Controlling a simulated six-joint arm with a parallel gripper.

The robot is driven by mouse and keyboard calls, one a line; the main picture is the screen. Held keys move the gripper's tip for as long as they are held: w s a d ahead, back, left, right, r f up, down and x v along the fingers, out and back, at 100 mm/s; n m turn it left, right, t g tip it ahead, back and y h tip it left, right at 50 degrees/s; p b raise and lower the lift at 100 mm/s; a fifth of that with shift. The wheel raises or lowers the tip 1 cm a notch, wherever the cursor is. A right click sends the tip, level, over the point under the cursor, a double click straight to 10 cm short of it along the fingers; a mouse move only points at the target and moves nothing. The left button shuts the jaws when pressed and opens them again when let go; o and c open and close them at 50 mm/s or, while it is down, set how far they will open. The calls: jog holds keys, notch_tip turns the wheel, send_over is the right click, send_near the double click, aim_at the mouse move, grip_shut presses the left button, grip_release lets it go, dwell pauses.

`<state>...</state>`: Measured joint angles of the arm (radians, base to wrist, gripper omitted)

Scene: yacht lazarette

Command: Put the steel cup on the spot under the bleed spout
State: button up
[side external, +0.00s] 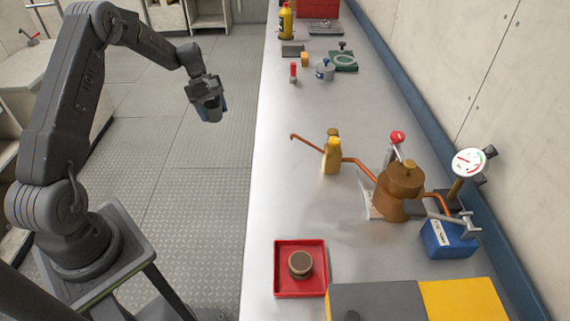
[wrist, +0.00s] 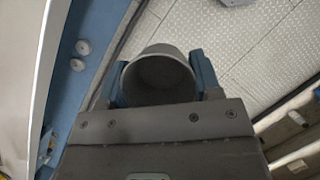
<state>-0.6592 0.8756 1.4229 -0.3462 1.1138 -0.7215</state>
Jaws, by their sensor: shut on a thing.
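My gripper (side external: 210,107) is shut on the steel cup (side external: 212,110), a plain grey cup, and holds it in the air over the floor, left of the bench. In the wrist view the cup (wrist: 158,78) sits between the two blue fingers, its round mouth towards the camera and seemingly empty. A brown copper pot (side external: 398,192) stands on the bench at the right. The bench below this tip looks bare.
A red tray (side external: 299,292) with a brown round piece (side external: 300,264) lies at the bench's front. A gauge (side external: 468,162) and a blue box (side external: 447,238) are at the right. Grey bench (side external: 272,190) is clear along the left edge.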

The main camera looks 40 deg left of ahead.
aim_at(289, 171)
jog(key=d, duration=3)
jog(key=shift+d, duration=0.3)
jog(key=shift+f, duration=0.1)
jog(key=shift+f, duration=0.15)
jog(key=o, duration=0.9)
jog(key=v, duration=1.2)
jog(key=shift+r, duration=0.25)
